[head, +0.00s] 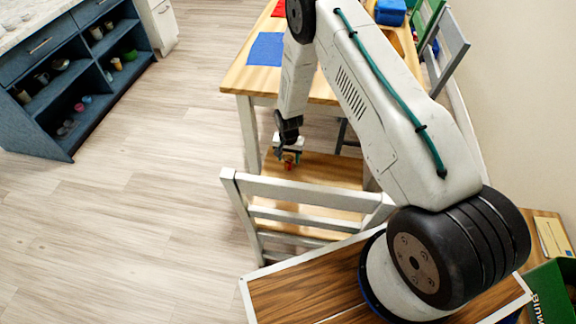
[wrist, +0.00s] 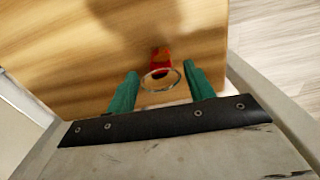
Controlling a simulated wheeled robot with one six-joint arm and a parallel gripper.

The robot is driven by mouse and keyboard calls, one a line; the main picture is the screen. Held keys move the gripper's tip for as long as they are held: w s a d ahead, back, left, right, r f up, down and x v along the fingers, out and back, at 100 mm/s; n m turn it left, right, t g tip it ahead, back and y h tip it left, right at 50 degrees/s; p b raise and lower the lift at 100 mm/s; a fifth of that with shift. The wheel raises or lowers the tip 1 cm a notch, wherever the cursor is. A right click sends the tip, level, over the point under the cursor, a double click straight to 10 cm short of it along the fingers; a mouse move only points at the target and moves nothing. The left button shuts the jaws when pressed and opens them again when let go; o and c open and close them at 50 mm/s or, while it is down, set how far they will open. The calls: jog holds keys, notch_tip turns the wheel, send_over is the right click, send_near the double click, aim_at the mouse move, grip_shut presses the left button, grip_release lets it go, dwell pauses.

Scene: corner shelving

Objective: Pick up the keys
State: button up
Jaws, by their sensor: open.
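The keys show in the wrist view as a metal ring with a red and orange tag (wrist: 160,62) on a wooden surface. In the head view the small red and yellowish keys (head: 289,163) lie on the wooden chair seat (head: 325,172). My gripper (wrist: 160,88) is open, its two green fingers on either side of the ring. It also shows in the head view (head: 288,154), pointing down at the seat right over the keys. I cannot tell whether the fingers touch the ring. Part of the keys is hidden by the gripper in the head view.
The white chair back (head: 300,193) stands in front of the seat. A wooden table (head: 243,80) with a blue mat (head: 266,49) is behind it. Blue shelving (head: 75,85) stands at the left. The floor between is clear.

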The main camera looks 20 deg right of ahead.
aim_at(288, 161)
notch_tip(288, 161, down, 3)
jog(key=shift+w+f, duration=0.1)
jog(key=shift+f, duration=0.1)
jog(key=shift+c, duration=0.3)
jog(key=c, duration=0.7)
jog(key=shift+r, duration=0.15)
jog(key=shift+r, duration=0.6)
notch_tip(288, 161, up, 2)
jog(key=shift+r, duration=0.2)
jog(key=s, duration=1)
jog(key=s+r, duration=0.1)
jog(key=s, duration=0.5)
jog(key=shift+a+r, duration=0.1)
